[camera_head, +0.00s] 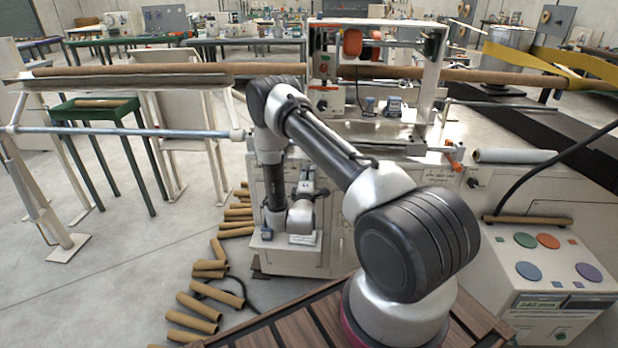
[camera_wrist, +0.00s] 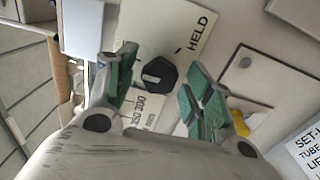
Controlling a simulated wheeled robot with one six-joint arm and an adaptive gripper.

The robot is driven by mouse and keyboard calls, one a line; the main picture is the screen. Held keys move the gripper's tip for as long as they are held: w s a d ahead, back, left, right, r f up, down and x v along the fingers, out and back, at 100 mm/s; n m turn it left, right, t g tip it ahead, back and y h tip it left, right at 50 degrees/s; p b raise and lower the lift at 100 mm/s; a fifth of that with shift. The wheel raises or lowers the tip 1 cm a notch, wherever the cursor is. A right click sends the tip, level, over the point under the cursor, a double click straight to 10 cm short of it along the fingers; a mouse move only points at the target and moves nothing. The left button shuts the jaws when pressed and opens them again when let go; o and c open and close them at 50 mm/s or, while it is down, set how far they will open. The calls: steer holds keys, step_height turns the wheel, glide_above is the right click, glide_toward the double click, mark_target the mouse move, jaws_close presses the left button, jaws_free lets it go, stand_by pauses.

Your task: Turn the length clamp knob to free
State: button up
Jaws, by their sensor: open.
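The length clamp knob (camera_wrist: 160,74) is a black, faceted knob on a pale plate marked HELD (camera_wrist: 196,30) in the wrist view. A short dark mark lies between the knob and the word HELD. No word FREE can be read here. My gripper (camera_wrist: 161,66) is open, with one green-padded finger on each side of the knob. The fingers look apart from the knob, and I cannot tell how deep they reach around it. In the head view my gripper (camera_head: 305,190) is low at the front of the winder (camera_head: 335,240); the knob cannot be made out there.
A pale panel with a round button (camera_wrist: 245,62) and a yellow part (camera_wrist: 240,122) are close to the right finger. Cardboard tubes (camera_head: 195,305) lie on the floor left of the winder. A control console (camera_head: 555,270) stands at right.

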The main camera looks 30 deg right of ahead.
steer(key=v, duration=1.1)
